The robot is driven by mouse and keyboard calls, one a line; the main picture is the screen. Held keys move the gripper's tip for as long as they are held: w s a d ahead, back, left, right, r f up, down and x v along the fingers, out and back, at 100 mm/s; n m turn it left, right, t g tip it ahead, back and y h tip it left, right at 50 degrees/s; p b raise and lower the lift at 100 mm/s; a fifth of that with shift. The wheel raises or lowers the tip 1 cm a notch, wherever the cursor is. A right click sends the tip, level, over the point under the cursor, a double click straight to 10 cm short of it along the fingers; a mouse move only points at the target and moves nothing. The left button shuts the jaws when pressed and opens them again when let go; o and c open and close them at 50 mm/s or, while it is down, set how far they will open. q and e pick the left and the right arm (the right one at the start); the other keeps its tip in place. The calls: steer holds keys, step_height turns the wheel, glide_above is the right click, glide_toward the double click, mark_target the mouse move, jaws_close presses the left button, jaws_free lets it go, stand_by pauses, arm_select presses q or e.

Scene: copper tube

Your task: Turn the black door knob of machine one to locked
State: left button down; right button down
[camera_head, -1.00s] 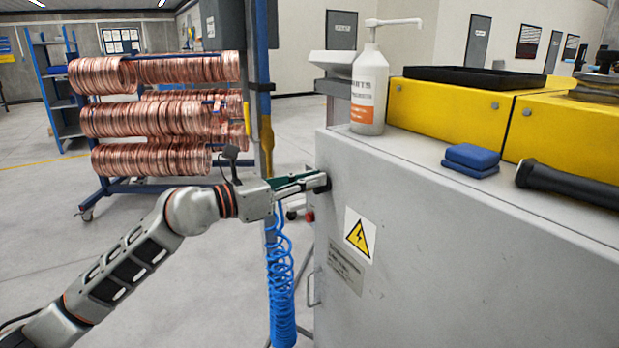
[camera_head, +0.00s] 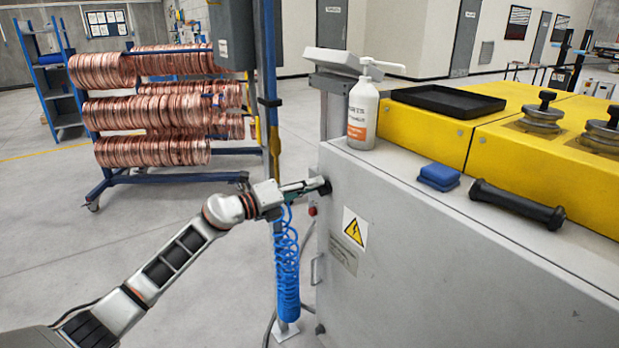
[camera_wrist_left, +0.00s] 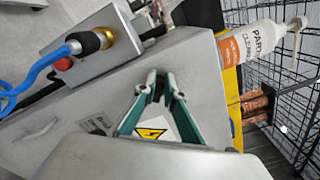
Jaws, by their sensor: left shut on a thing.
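The black door knob (camera_head: 326,186) sits on the left edge of the grey machine cabinet (camera_head: 430,260), just above the yellow warning sticker. My left gripper (camera_head: 316,187) reaches it from the left and is shut on it. Only a small dark part of the knob shows past the fingertips, so its turned angle cannot be read. In the left wrist view the gripper (camera_wrist_left: 162,82) has its teal fingers converging against the cabinet face. My right gripper is in neither view.
A blue coiled hose (camera_head: 287,270) hangs beside a post under my left wrist. A rack of copper coils (camera_head: 150,110) stands behind.

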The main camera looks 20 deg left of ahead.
arm_select(q)
steer(key=shift+f+n+p, duration=0.2)
steer(key=shift+n+p, duration=0.8)
steer(key=shift+n, duration=0.2)
steer(key=shift+f+n+p, duration=0.2)
steer(key=shift+n+p, duration=0.8)
steer(key=shift+n, duration=0.2)
steer(key=shift+f+n+p, duration=0.2)
steer(key=shift+n+p, duration=0.8)
steer(key=shift+n, duration=0.2)
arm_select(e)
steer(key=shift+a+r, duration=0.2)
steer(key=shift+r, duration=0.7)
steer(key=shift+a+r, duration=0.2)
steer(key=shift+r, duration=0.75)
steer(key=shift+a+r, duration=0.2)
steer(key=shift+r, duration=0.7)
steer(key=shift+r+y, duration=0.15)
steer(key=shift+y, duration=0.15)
arm_select(q)
steer(key=c, duration=2.1)
jaws_free()
steer(key=shift+c, duration=0.2)
steer(key=shift+w, duration=0.1)
steer(key=shift+a, duration=0.1)
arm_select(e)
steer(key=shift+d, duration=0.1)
